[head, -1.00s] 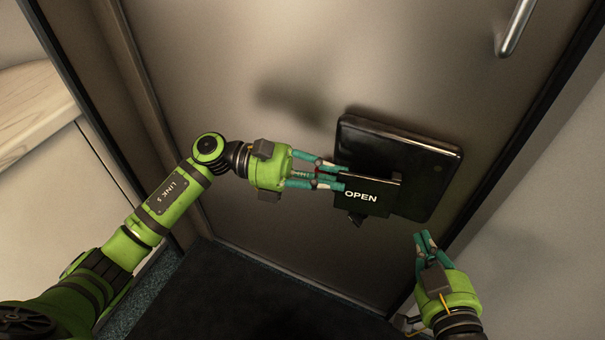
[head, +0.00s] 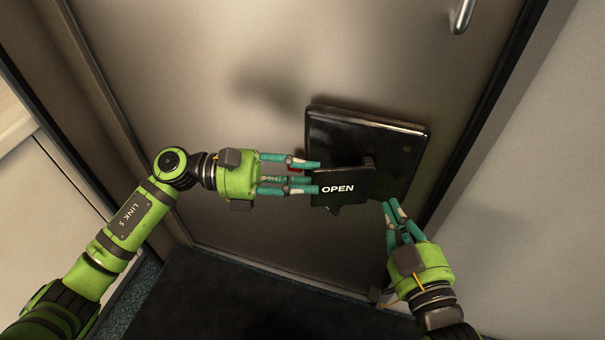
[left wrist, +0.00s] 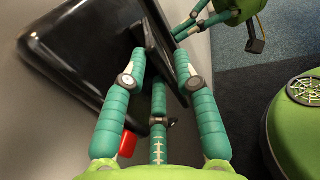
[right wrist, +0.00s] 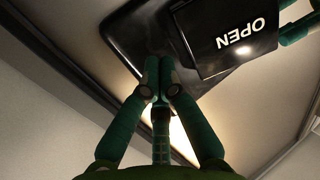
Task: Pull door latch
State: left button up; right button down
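The door latch is a black paddle marked OPEN (head: 345,188) on a black backing plate (head: 390,150) on the grey door. My left gripper (head: 317,177) is at the paddle's left edge, fingers apart. In the left wrist view the paddle's edge (left wrist: 163,45) stands between the spread fingertips; I cannot tell whether they touch it. My right gripper (head: 392,207) is just right of and below the paddle, by the plate's lower edge. In the right wrist view its fingertips (right wrist: 160,68) are together with nothing visible between them, in front of the plate (right wrist: 140,40).
A metal bar handle (head: 463,14) is higher on the door (head: 210,60). A pale wall (head: 530,180) stands close on the right. A dark mat (head: 230,300) lies on the floor below. A white cabinet (head: 40,220) is at the left.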

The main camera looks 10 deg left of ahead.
pick_arm(q)
jog(key=a, duration=1.2)
jog(key=shift+s, duration=0.15)
